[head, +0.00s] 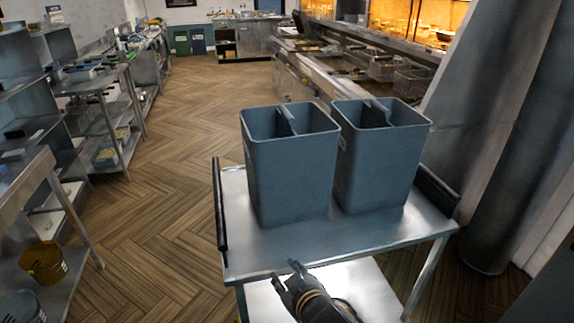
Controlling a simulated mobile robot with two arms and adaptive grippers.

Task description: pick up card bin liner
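Two tall blue-grey bin liners stand upright side by side on a steel trolley (290,245): a left bin liner (292,175) and a right bin liner (385,165). Each is open at the top with a bar or flap across its mouth. The right one has a small pale label on its side; I cannot read which one is for card. My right gripper (286,272) is at the trolley's near edge, below and in front of the left liner, apart from both. Its fingers look spread and empty. My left gripper is out of view.
The trolley has dark side rails (220,205) and a lower shelf. A large grey column (515,190) stands close on the right. Steel shelving with a yellow bucket (44,262) is on the left. The wooden floor (185,130) between is clear. Fryers line the back right.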

